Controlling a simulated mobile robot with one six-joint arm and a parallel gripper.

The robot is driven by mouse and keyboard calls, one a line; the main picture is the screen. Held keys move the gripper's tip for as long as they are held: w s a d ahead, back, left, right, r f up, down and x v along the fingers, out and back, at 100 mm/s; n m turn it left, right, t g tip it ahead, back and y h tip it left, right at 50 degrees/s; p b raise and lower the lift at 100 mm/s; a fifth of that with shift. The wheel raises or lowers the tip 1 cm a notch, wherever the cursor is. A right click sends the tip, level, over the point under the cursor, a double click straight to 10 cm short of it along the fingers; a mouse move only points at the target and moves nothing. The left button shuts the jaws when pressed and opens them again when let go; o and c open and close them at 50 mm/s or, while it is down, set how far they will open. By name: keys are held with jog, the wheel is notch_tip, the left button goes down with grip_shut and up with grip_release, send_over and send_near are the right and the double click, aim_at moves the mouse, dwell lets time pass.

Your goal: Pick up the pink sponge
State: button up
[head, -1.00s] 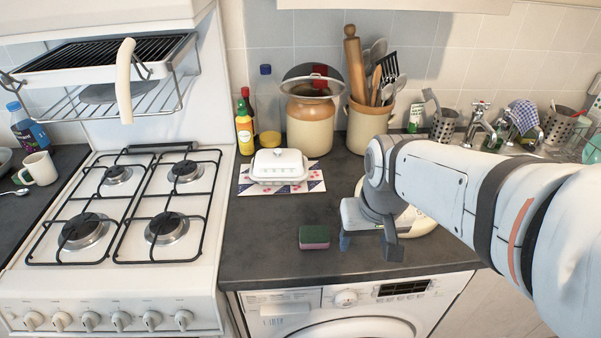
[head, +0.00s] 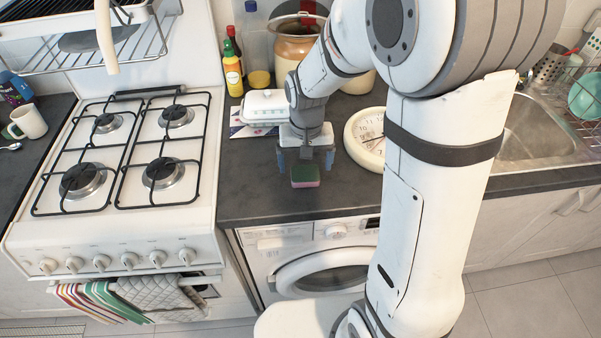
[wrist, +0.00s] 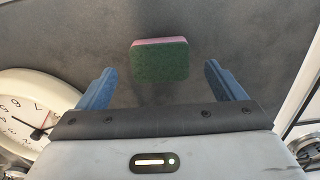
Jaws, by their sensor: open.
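The pink sponge (head: 305,176) has a dark green scouring top and a pink body. It lies on the dark counter above the washer, near the front edge. My gripper (head: 306,164) points down and is open, just behind and above the sponge. In the wrist view the sponge (wrist: 160,62) shows its green face and a pink edge. It lies beyond the line of my two blue fingers (wrist: 163,85), centred between them sideways, and neither finger touches it.
A white round clock (head: 366,138) lies on the counter right of my gripper. A white lidded butter dish (head: 268,106) stands behind left. The gas stove (head: 140,160) is at left. The washer (head: 318,270) is below, and the counter's front left (head: 245,200) is clear.

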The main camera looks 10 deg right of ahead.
aim_at(305, 176)
jog(key=shift+f, duration=1.35)
jog(key=shift+c, duration=0.4)
jog(key=c, duration=1)
jog(key=shift+r, duration=0.1)
